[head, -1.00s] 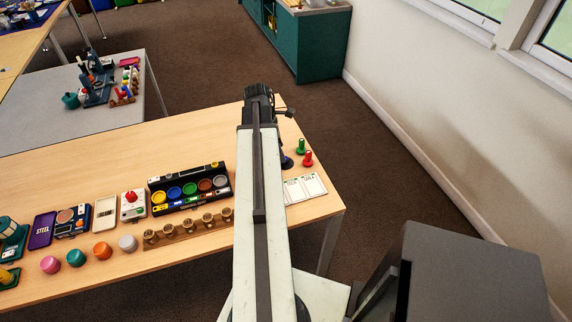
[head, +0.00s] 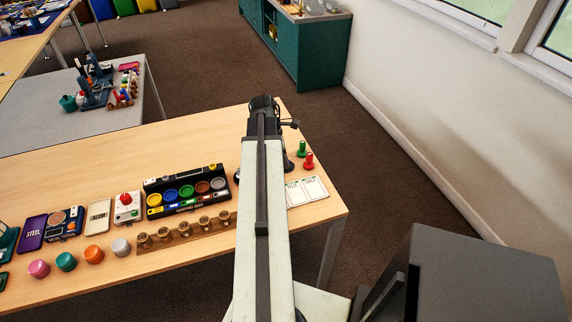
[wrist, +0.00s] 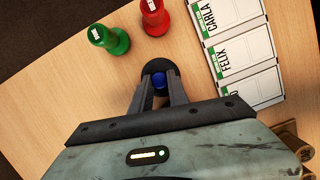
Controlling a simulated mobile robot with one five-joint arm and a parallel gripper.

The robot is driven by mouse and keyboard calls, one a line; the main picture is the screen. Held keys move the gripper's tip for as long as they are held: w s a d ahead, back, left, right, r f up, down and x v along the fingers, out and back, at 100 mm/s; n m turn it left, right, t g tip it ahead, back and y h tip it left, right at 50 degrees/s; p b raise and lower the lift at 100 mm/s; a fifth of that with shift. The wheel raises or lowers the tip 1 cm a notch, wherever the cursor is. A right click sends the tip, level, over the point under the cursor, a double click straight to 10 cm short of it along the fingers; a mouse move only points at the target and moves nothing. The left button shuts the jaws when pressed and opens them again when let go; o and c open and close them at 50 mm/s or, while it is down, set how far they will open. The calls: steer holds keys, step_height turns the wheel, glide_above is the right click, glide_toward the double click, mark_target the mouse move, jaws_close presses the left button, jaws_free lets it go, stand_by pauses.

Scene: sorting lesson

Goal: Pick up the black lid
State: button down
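The black lid (wrist: 158,66) is a dark round disc with a blue knob (wrist: 159,81) on its middle, seen in the wrist view on the wooden table. My gripper (wrist: 158,84) is right over it, with one finger on each side of the blue knob. The fingers stand apart and look open; whether they touch the knob is hard to tell. In the head view my arm hides most of the lid and the fingertips.
A green peg-shaped piece (wrist: 108,39) and a red one (wrist: 154,16) stand just beyond the lid. White name cards (head: 306,190) lie to its right. A black tray of coloured cups (head: 186,191) and a wooden rack (head: 187,232) are to the left. The table's right edge is close.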

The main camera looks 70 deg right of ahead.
step_height(320, 180, up, 10)
steer(key=p, duration=1)
